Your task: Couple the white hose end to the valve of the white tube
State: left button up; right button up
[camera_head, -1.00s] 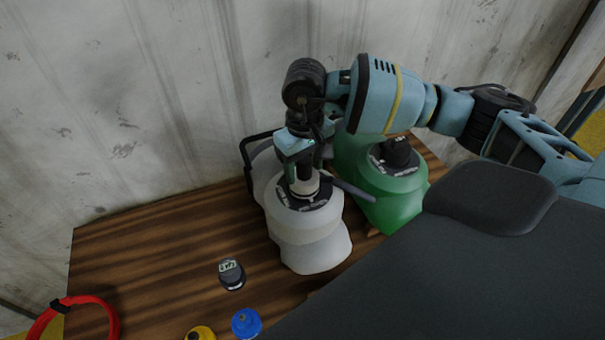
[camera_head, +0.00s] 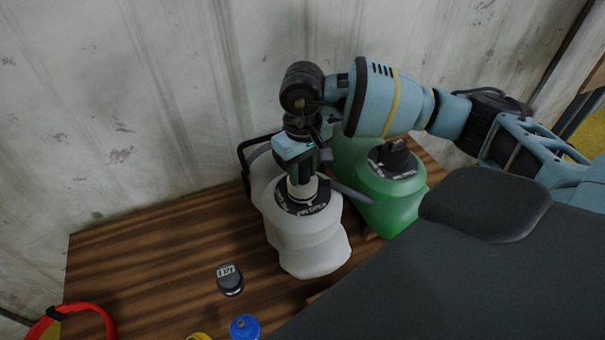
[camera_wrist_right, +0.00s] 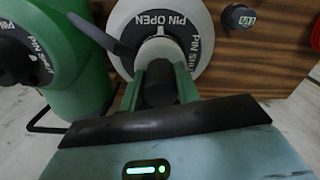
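The white tube (camera_head: 310,255) stands on the wooden bench, with a black collar on top lettered PIN OPEN and PIN SHUT. Its valve also shows in the right wrist view (camera_wrist_right: 196,22). My right gripper (camera_head: 300,182) points down over the valve. In the wrist view its two fingers (camera_wrist_right: 160,80) are closed on a dark cylinder. A white ring, seemingly the white hose end (camera_wrist_right: 158,50), sits beyond it at the collar's centre. I cannot tell whether it is locked to the valve. My left gripper is not in view.
A green tube (camera_head: 395,200) with a similar collar stands right of the white one. A gauge (camera_head: 230,280), blue cap (camera_head: 244,327), yellow cap (camera_head: 199,337) and red loop (camera_head: 90,309) lie on the bench (camera_head: 150,265). A corrugated wall (camera_head: 130,110) is behind.

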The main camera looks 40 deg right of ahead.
grip_shut()
jog(key=m, duration=0.3)
jog(key=shift+m+p, duration=0.4)
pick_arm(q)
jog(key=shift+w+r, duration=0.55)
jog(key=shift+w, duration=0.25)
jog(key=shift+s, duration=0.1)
pick_arm(e)
jog(key=m, duration=0.3)
jog(key=shift+r+p, duration=0.1)
jog(key=shift+p, duration=0.3)
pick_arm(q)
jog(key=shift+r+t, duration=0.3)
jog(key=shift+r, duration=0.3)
pick_arm(e)
jog(key=shift+m, duration=0.6)
